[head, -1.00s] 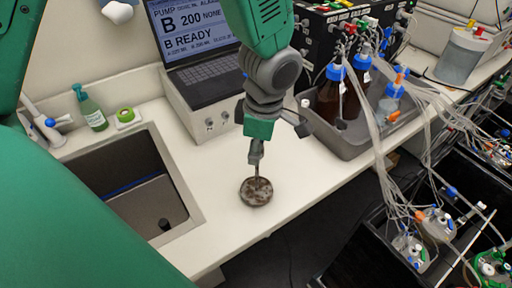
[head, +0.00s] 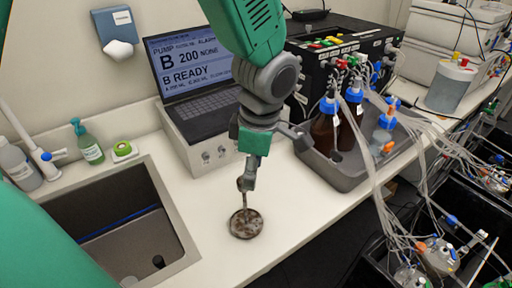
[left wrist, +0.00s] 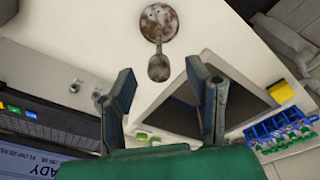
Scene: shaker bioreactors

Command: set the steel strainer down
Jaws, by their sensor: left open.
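The steel strainer (head: 246,224) lies on the white counter, right of the sink, with its round, brown-speckled head toward the front edge. Its handle points back toward my left gripper (head: 247,182). In the left wrist view the strainer (left wrist: 159,23) shows whole, with the handle's wide end near the line between the fingertips. My left gripper (left wrist: 161,72) is open, its two fingers well apart on either side of the handle's end and touching nothing that I can see. My right gripper is not in view.
A sink (head: 115,225) opens to the left of the strainer. A laptop (head: 195,75) on a white box stands behind, and a grey tray (head: 345,180) with bottles and tubing is at the right. The counter around the strainer is clear.

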